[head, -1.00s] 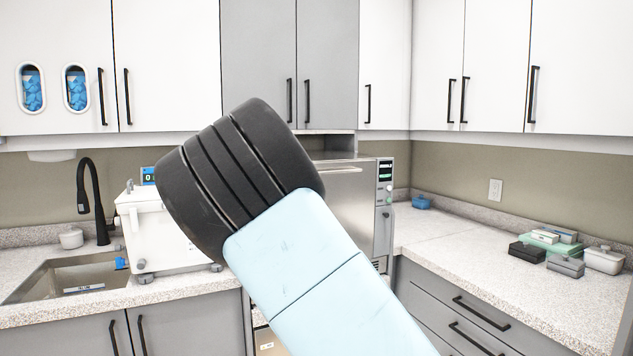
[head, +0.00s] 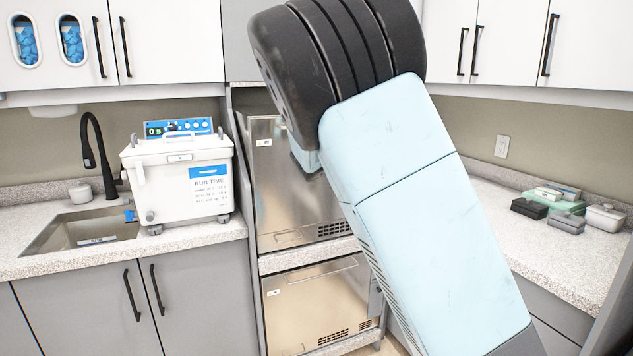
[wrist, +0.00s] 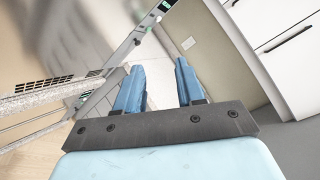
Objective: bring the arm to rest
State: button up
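My arm fills the middle and right of the head view, a pale blue link with a black ribbed joint raised in front of the bays. My gripper is hidden behind it there. In the wrist view my gripper (wrist: 160,88) shows two blue fingers standing well apart, with nothing between them. It is open and empty, and the view is tilted, with a wall and cabinet fronts beyond the fingers.
Two steel autoclaves (head: 290,205) stand stacked in the bay, partly behind my arm. A white box-shaped unit (head: 165,185) sits on the left counter beside the sink (head: 75,235). Small boxes (head: 565,225) lie on the right counter. White cupboards (head: 165,40) hang above.

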jog(key=s+d+f+m+g+y, duration=0.1)
jog(key=s+d+f+m+g, duration=0.25)
jog(key=s+d+m, duration=0.55)
jog(key=s+d+f+m+g+y, duration=0.1)
jog(key=s+d+f+m+g, duration=0.2)
jog(key=s+d+m+g, duration=0.55)
jog(key=s+a+m+t+y, duration=0.1)
jog(key=s+a+m+y, duration=0.1)
jog(key=s+m, duration=0.9)
jog(key=s+a+r+m+t+y, duration=0.1)
jog(key=s+m+y, duration=0.4)
jog(key=s+m, duration=0.7)
jog(key=s+a+t, duration=0.1)
jog(key=s, duration=0.5)
jog(key=shift+s, duration=0.3)
jog(key=shift+d+r, duration=0.1)
